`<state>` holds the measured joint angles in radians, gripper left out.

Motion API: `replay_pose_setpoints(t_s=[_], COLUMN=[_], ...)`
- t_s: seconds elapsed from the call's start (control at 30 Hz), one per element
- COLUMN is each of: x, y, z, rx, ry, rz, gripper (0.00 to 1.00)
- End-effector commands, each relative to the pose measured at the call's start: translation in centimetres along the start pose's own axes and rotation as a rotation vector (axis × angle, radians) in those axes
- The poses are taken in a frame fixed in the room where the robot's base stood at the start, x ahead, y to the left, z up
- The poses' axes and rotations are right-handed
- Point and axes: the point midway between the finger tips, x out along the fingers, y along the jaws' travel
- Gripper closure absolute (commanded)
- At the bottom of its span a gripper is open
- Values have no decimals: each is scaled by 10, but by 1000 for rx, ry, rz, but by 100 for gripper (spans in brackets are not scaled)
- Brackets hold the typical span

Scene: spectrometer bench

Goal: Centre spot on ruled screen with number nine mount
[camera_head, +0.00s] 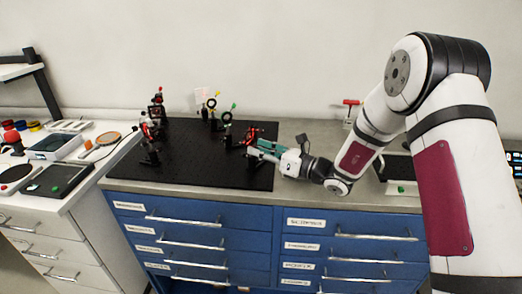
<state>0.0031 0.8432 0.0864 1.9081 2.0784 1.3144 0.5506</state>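A pale ruled screen (203,96) with faint pink markings stands at the back of the black breadboard (195,177). Whether a spot lies on it is too small to tell. Several optical mounts stand on the board, including black ring mounts with yellow and green knobs (227,116) near the screen and red-and-black mounts (148,131) at the left. No mount number can be read. My gripper (258,149) reaches in from the right, low over the board's right edge, its teal fingers beside a red-and-black mount (249,136). Whether the fingers touch it is unclear.
A white side bench at the left holds a tray (52,146), a dark flat device (58,180) and small coloured items. A red-topped device (351,107) stands at the back wall. Blue drawers (192,236) lie below. The board's front middle is clear.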

Motion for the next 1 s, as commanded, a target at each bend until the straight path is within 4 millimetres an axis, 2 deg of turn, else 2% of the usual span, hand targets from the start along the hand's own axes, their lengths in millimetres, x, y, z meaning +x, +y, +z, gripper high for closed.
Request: replay_pose_setpoints(t_s=[0.17, 0.23, 0.33, 0.7, 1.0], x=[0, 0, 0, 0, 0], y=[0, 0, 0, 0, 0], z=[0, 0, 0, 0, 0], rx=[0, 0, 0, -21, -176], ry=[0, 0, 0, -1, -2], rz=[0, 0, 0, 0, 0], gripper=[66, 77, 100, 100, 100])
